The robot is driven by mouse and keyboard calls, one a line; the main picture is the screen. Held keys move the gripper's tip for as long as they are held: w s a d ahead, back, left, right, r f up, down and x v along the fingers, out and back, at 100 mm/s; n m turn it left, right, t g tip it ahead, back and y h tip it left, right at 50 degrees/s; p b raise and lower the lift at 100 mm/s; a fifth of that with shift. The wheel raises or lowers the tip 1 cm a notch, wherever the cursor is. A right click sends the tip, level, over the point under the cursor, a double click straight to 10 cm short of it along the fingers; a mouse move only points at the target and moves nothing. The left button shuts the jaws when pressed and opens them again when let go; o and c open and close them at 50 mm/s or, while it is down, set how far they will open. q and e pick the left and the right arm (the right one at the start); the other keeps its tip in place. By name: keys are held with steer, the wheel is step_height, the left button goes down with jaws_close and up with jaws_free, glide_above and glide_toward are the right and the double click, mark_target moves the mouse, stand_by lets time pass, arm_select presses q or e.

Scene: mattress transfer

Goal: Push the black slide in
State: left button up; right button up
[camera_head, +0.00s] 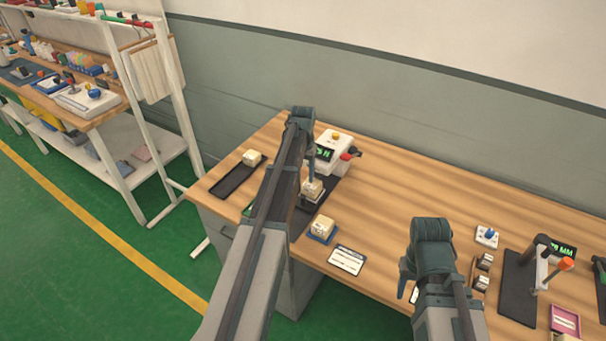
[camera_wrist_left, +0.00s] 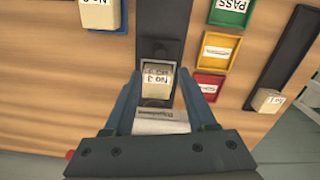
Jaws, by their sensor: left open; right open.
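A black slide (camera_wrist_left: 163,22) runs up the middle of the left wrist view; it also shows as a dark strip beside my left arm in the head view (camera_head: 324,188). A pale block marked No 3 (camera_wrist_left: 157,82) stands at its near part, in front of a grey labelled plate (camera_wrist_left: 163,123); the block also shows in the head view (camera_head: 312,190). My left gripper (camera_wrist_left: 159,84) is open, with one finger on each side of the block; contact cannot be told. My right gripper (camera_head: 408,284) hangs over the table's front, its fingertips mostly hidden.
A white tester with a green display (camera_head: 335,150) stands behind the slide. Another black rail with a block (camera_head: 252,157) lies left. A block on a blue tray (camera_head: 322,227) and a white card (camera_head: 347,260) lie right. A black-based gauge (camera_head: 530,275) stands far right.

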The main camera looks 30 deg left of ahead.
arm_select(q)
step_height(320, 180, up, 2)
steer(key=shift+p, duration=0.5)
arm_select(e)
steer(key=shift+r, duration=0.95)
arm_select(q)
steer(key=t+b, duration=0.3)
steer(key=t, duration=0.2)
glide_toward(303, 197)
step_height(303, 197, up, 3)
steer(key=shift+s+d+y, duration=0.25)
steer(key=shift+s+y, duration=0.05)
steer(key=shift+s, duration=0.05)
arm_select(e)
step_height(303, 197, down, 3)
steer(key=shift+r, duration=0.15)
arm_select(q)
steer(key=shift+g, duration=0.3)
steer(key=b+x, duration=1.2)
steer(key=x, duration=0.1)
steer(key=shift+w+f+b, duration=0.25)
steer(key=shift+f+b, duration=0.05)
steer(key=shift+f, duration=0.05)
arm_select(e)
step_height(303, 197, down, 13)
